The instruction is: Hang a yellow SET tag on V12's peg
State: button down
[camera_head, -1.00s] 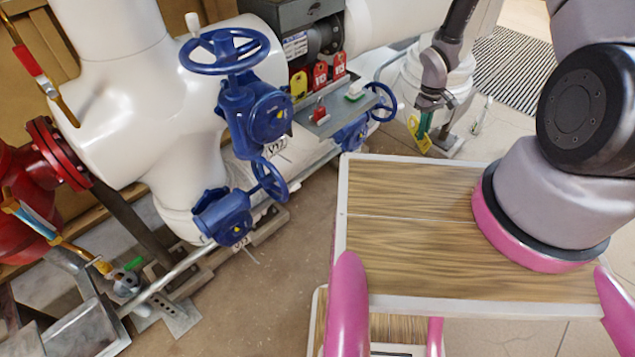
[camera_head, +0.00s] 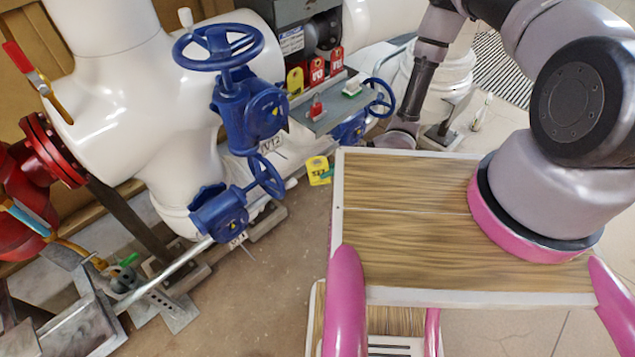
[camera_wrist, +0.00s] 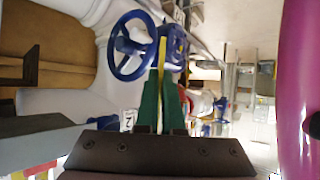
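My gripper (camera_wrist: 161,88) is shut on a yellow tag, which shows edge-on between its green fingers in the wrist view (camera_wrist: 162,60). In the head view the tag (camera_head: 318,166) shows its face, with dark lettering too small to read surely, just left of the cart's corner. The V12 label (camera_head: 271,144) is on the blue valve with the large handwheel (camera_head: 218,48). The held tag is right of and a little below that label in the picture, apart from it. V12's peg is too small to make out surely. A blue handwheel (camera_wrist: 132,45) stands ahead in the wrist view.
A shelf (camera_head: 330,118) behind holds another yellow tag (camera_head: 296,81), red tags (camera_head: 317,72), and red and green pieces. A lower blue valve (camera_head: 220,212) with its own label and another blue handwheel (camera_head: 380,97) are near. Bare floor (camera_head: 285,240) lies left of the cart.

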aim_at(310, 167)
jog(key=s+a+r+n+g, duration=0.2)
jog(key=s+a+r+g, duration=0.1)
jog(key=s, duration=0.4)
jog(key=shift+y, duration=0.4)
jog(key=shift+w+a+f, duration=0.2)
jog(key=shift+w+a, duration=0.8)
jog(key=shift+w+a+f, duration=0.15)
jog(key=shift+w+a, duration=0.8)
jog(key=shift+w, duration=0.05)
jog(key=shift+w+a+f, duration=0.1)
jog(key=shift+w+a, duration=0.35)
jog(key=shift+w, duration=0.05)
jog(key=shift+w+a, duration=0.25)
jog(key=shift+a, duration=0.05)
jog(key=shift+w+a, duration=0.2)
jog(key=shift+a, duration=0.05)
jog(key=shift+w+a, duration=0.5)
jog(key=shift+a, duration=0.1)
jog(key=shift+w+a+f, duration=0.35)
jog(key=shift+f, duration=0.25)
dwell(0.7)
jog(key=c, duration=1)
grip_release()
jog(key=shift+o, duration=0.2)
